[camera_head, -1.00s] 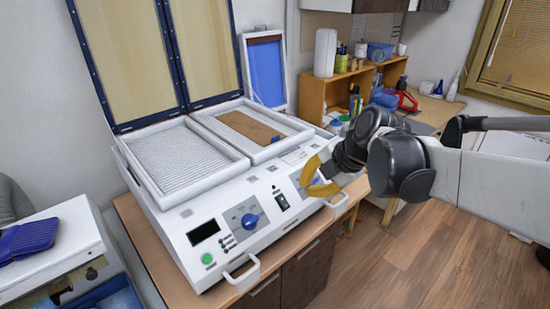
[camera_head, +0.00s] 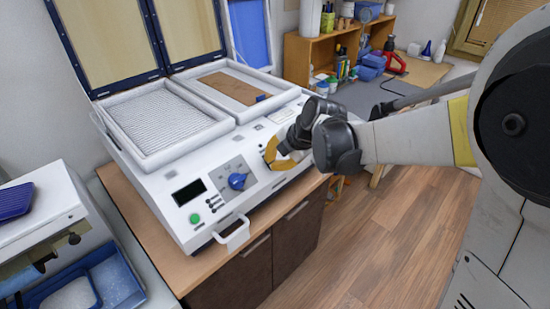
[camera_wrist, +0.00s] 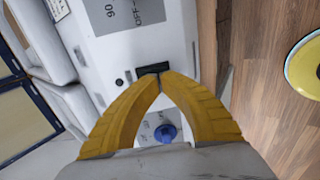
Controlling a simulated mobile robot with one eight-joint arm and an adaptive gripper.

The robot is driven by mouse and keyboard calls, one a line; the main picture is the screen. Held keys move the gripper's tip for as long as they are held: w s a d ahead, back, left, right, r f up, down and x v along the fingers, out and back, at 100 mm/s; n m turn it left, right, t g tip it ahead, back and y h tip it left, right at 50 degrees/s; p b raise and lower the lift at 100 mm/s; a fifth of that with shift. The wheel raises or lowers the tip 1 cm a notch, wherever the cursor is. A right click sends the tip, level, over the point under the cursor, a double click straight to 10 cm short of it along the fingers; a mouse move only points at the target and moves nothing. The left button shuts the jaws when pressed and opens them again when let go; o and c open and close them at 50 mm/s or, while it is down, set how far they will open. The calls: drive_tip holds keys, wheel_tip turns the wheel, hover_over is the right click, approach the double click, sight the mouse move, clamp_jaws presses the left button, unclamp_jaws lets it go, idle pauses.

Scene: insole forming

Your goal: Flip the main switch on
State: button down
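The white forming machine (camera_head: 150,205) stands on a wooden cabinet, its sloped front panel carrying a blue knob (camera_head: 237,181), a green button (camera_head: 195,218) and a dark display (camera_head: 188,192). My gripper (camera_head: 270,155) with yellow fingers is at the panel, right of the blue knob, and covers the switch area in the head view. In the wrist view, a black rocker switch (camera_wrist: 152,69) lies just beyond the fingertips of my gripper (camera_wrist: 160,78). The tips meet, with nothing visible between them. The blue knob (camera_wrist: 166,133) shows between the finger bases. Contact with the switch cannot be told.
A white handle (camera_head: 233,234) sticks out at the machine's front. Two framed lids (camera_head: 145,45) stand open behind it. Another white machine (camera_head: 45,225) is at the left. Shelves (camera_head: 300,52) stand at the back. The wooden floor (camera_head: 400,240) at the right is clear.

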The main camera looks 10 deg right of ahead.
drive_tip(key=shift+f+b, duration=0.45)
drive_tip(key=shift+f, duration=0.05)
drive_tip(key=shift+a+f, duration=0.1)
drive_tip(key=shift+f, duration=0.15)
drive_tip(key=shift+w, duration=0.1)
idle(0.3)
drive_tip(key=shift+w+a+r+p, duration=0.15)
drive_tip(key=shift+r+p, duration=0.25)
drive_tip(key=shift+r, duration=0.5)
